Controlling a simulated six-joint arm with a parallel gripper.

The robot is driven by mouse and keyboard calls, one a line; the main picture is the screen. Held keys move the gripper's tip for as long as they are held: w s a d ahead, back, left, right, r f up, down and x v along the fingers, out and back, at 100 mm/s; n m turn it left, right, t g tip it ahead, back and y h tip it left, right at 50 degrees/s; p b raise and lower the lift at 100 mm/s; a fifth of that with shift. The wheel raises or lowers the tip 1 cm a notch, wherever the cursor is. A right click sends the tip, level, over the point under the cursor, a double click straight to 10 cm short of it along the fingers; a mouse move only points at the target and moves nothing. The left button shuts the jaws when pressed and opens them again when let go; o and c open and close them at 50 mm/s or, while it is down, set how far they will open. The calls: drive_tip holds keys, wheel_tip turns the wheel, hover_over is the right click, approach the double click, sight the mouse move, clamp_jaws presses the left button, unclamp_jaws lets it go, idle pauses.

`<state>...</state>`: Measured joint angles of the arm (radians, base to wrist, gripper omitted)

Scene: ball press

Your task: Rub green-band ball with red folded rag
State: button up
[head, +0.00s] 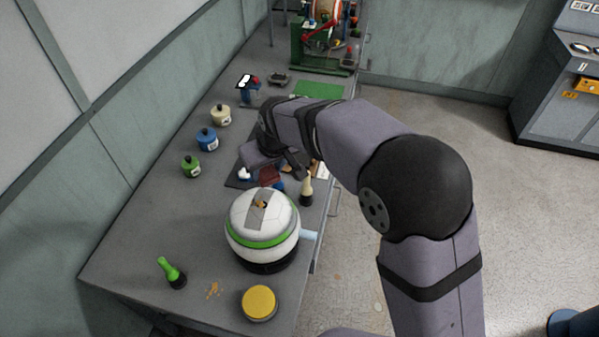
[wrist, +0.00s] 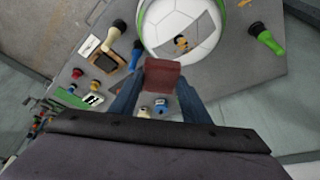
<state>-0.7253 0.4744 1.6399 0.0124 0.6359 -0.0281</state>
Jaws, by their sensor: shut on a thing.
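The green-band ball (head: 262,218) is white with a bright green band around its middle and a grey strip over its top. It sits on a dark ring base on the grey bench. In the wrist view the ball (wrist: 183,30) lies just beyond my fingertips, with the strip facing up. My gripper (wrist: 160,78) is shut on the red folded rag (wrist: 162,72), a dark red square between the two blue-grey fingers. In the head view the rag (head: 270,174) shows below my wrist, behind the ball and apart from it. The fingers are partly hidden there.
White, blue and green jars (head: 206,138) line the bench's left side. A green-handled tool (head: 172,272) and a yellow-lidded tin (head: 259,302) stand in front. A cream-handled brush (head: 306,190) stands right of the ball. A green press (head: 322,40) is at the back.

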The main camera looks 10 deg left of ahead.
sight(260, 176)
drive_tip(key=shift+s+a+r, duration=0.25)
drive_tip(key=shift+a+r, duration=0.1)
drive_tip(key=shift+a, duration=0.2)
drive_tip(key=shift+s+a+r, duration=0.25)
drive_tip(key=shift+a+r, duration=0.05)
drive_tip(key=shift+a, duration=0.2)
wheel_tip(260, 176, down, 8)
drive_tip(key=b, duration=0.5)
drive_tip(key=shift+r, duration=0.25)
drive_tip(key=shift+s+f+b, duration=0.1)
drive_tip(key=shift+f+b, duration=0.3)
drive_tip(key=shift+s+b, duration=0.95)
drive_tip(key=shift+s, duration=1.75)
drive_tip(key=shift+d+r, duration=0.1)
drive_tip(key=shift+r, duration=0.1)
drive_tip(key=shift+w+p, duration=1.15)
drive_tip(key=shift+w, duration=1.6)
drive_tip(key=shift+w+r+p, duration=0.1)
drive_tip(key=shift+r+p, duration=0.15)
drive_tip(key=shift+p, duration=0.1)
drive_tip(key=shift+w+r+p, duration=0.1)
drive_tip(key=shift+r+p, duration=0.2)
drive_tip(key=shift+r, duration=0.65)
drive_tip(key=shift+r+p, duration=0.6)
drive_tip(key=shift+r, duration=0.1)
drive_tip(key=shift+r+p, duration=1.6)
drive_tip(key=shift+r, duration=0.5)
